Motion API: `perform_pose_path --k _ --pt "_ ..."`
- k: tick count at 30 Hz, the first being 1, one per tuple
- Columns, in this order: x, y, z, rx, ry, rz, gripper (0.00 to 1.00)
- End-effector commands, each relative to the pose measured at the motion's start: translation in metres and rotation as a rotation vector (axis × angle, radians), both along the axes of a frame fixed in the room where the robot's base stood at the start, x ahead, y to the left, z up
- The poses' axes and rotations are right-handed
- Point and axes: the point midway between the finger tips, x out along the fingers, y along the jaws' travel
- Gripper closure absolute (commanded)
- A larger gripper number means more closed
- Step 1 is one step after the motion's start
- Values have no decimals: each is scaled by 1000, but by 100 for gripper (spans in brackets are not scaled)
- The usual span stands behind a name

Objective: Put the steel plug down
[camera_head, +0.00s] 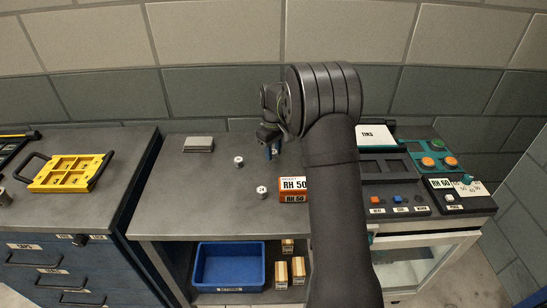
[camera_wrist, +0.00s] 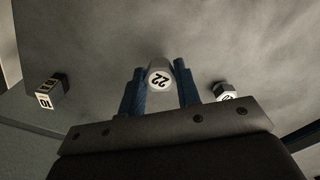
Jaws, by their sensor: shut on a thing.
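My gripper (camera_wrist: 160,80) has two blue fingers, shut on a pale steel plug (camera_wrist: 159,74) with a white face marked 22. The plug sits upright between the fingertips in the wrist view. In the head view my gripper (camera_head: 272,150) is over the back middle of the grey bench, and the plug is mostly hidden there. I cannot tell whether the plug touches the bench top. Two other small plugs with white tops stand on the bench, one at the centre (camera_head: 239,161) and one nearer the front (camera_head: 262,191).
An orange RH 50 box (camera_head: 293,189) stands right of the front plug. A grey block (camera_head: 198,144) lies at the back left. A yellow tray (camera_head: 65,173) is on the left cabinet. A blue bin (camera_head: 228,265) sits below. Bare bench top lies left of the plugs.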

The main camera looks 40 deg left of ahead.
Motion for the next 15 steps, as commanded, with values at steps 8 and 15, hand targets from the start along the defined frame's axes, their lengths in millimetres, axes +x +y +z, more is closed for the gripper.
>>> perform_pose_path --k 8,15 --pt "0 -1 -29 0 0 0 94" --pt "0 -1 -31 -1 1 0 94"
